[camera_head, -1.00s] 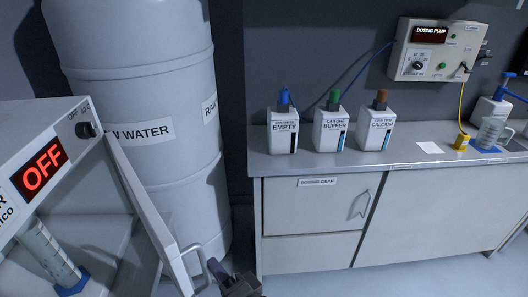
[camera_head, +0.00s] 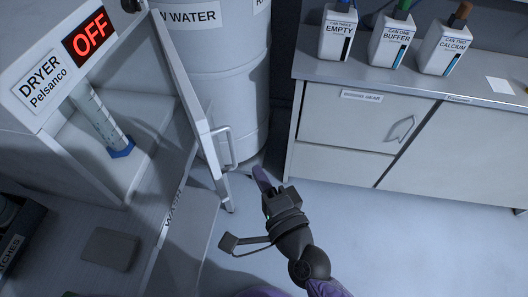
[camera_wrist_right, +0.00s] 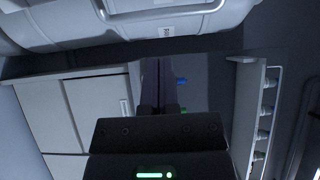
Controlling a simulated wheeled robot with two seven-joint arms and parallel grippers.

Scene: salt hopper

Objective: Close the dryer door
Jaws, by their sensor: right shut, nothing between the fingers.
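The dryer (camera_head: 40,85) is at the left in the head view, with a red OFF display. Its door (camera_head: 187,85) stands open, seen nearly edge-on, with a bar handle (camera_head: 228,148) on its right face. A graduated cylinder with a blue base (camera_head: 103,118) stands inside the dryer. My right gripper (camera_head: 260,177) is shut and empty, just right of and a little below the door handle, apart from it in the picture. Its closed fingers (camera_wrist_right: 160,85) also show in the right wrist view. My left gripper is not in view.
A white water drum (camera_head: 225,85) stands behind the door. A grey cabinet (camera_head: 345,122) at the right carries the EMPTY, BUFFER and CALCIUM cans (camera_head: 392,42). The floor (camera_head: 400,240) in front of the cabinet is clear.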

